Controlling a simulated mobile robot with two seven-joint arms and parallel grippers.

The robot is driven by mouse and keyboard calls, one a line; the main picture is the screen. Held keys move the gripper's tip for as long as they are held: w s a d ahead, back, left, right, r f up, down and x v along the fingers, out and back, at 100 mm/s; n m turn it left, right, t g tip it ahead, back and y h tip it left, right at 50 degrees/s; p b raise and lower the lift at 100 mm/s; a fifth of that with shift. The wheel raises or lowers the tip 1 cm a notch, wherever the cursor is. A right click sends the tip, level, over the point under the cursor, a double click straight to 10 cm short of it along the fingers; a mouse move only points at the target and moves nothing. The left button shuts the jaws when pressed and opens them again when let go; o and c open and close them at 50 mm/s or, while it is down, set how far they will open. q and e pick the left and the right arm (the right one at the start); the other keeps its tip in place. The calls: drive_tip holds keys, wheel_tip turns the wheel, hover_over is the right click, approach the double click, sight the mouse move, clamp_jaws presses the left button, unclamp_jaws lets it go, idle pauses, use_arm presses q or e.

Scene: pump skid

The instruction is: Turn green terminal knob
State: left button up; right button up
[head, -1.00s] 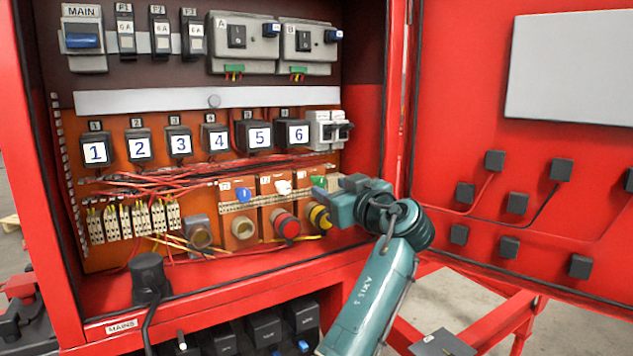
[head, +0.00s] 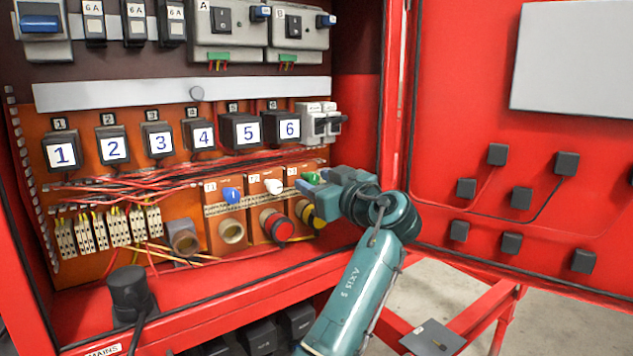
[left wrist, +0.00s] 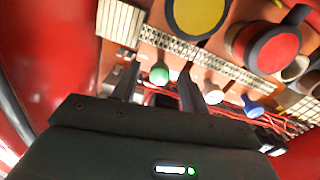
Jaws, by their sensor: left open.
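The green terminal knob (head: 311,177) sits on the rightmost orange terminal block, partly hidden by my left gripper (head: 317,187). In the left wrist view the green knob (left wrist: 159,73) shows between the two dark fingers of my left gripper (left wrist: 162,84). The fingers are apart, with one on each side of the knob and gaps visible. I cannot tell how deep the knob lies between them. A white knob (head: 273,186) and a blue knob (head: 232,195) stand to its left; the wrist view shows the white knob (left wrist: 214,96) close beside one finger. My right gripper is not in view.
Below the knobs are a red button (head: 277,225) and a yellow one (head: 306,212), close under the gripper. Red wires (head: 130,180) run above them. The open red door (head: 450,100) stands at the right. The cabinet's lower edge (head: 240,290) lies below.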

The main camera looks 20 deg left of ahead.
use_arm(q)
clamp_jaws()
idle(0.3)
